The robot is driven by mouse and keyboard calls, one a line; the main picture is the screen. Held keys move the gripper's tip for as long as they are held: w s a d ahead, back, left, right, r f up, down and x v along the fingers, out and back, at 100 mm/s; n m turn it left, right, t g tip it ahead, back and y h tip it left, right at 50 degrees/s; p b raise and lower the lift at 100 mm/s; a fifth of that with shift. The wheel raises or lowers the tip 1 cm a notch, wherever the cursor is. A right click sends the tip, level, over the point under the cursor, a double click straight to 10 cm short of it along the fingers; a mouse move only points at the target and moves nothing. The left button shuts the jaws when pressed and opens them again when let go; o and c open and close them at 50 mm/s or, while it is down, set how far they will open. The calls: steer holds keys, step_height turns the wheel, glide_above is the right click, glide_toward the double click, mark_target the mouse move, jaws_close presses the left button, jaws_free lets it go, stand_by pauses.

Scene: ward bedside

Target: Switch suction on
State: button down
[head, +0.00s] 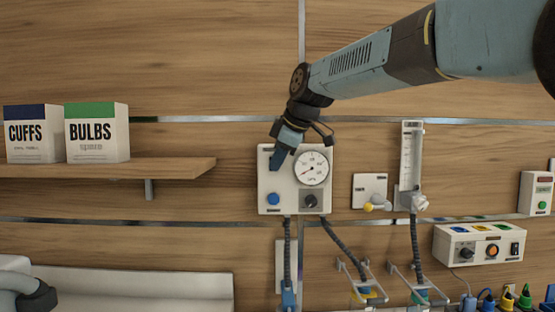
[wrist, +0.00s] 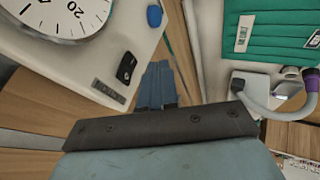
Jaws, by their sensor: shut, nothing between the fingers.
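The suction unit (head: 265,176) is a pale box on the wall with a round gauge (head: 312,168), a blue knob (head: 273,199) and a dark knob (head: 310,201). In the wrist view, a black rocker switch (wrist: 126,67) sits on the unit's face (wrist: 95,50) between the gauge (wrist: 60,12) and a small dark label. My gripper hides this switch in the head view. My gripper (head: 276,165) is shut and empty in front of the unit's upper left. In the wrist view its fingertips (wrist: 158,68) appear right of the switch. I cannot tell whether they touch the unit.
A shelf (head: 180,168) with CUFFS (head: 32,133) and BULBS (head: 97,132) boxes is at left. A flowmeter (head: 411,160) and a power box (head: 480,245) are at right. Dark hoses (head: 287,250) hang below. A green pack (wrist: 268,35) shows in the wrist view.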

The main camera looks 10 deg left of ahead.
steer(key=s+d+r, duration=0.4)
steer(key=s+r, duration=0.2)
steer(key=r, duration=0.1)
steer(key=shift+d, duration=0.35)
steer(key=shift+s, duration=0.1)
steer(key=s+d+f+m+h, duration=0.1)
steer(key=s+d+f+m, duration=0.2)
steer(key=d, duration=0.3)
steer(key=s+d+f+m+t+h, duration=0.1)
steer(key=s+d+f+m, duration=0.1)
steer(key=d+f+m, duration=0.3)
steer(key=s+d+f+m+h, duration=0.1)
steer(key=s+d+f, duration=0.15)
steer(key=d, duration=0.45)
steer(key=s+d+f+m+h, duration=0.2)
steer(key=s+d+f+m, duration=0.8)
steer(key=f, duration=0.5)
steer(key=s+d, duration=0.2)
steer(key=s, duration=0.1)
steer(key=shift+s+d+f, duration=0.15)
steer(key=shift+f, duration=0.1)
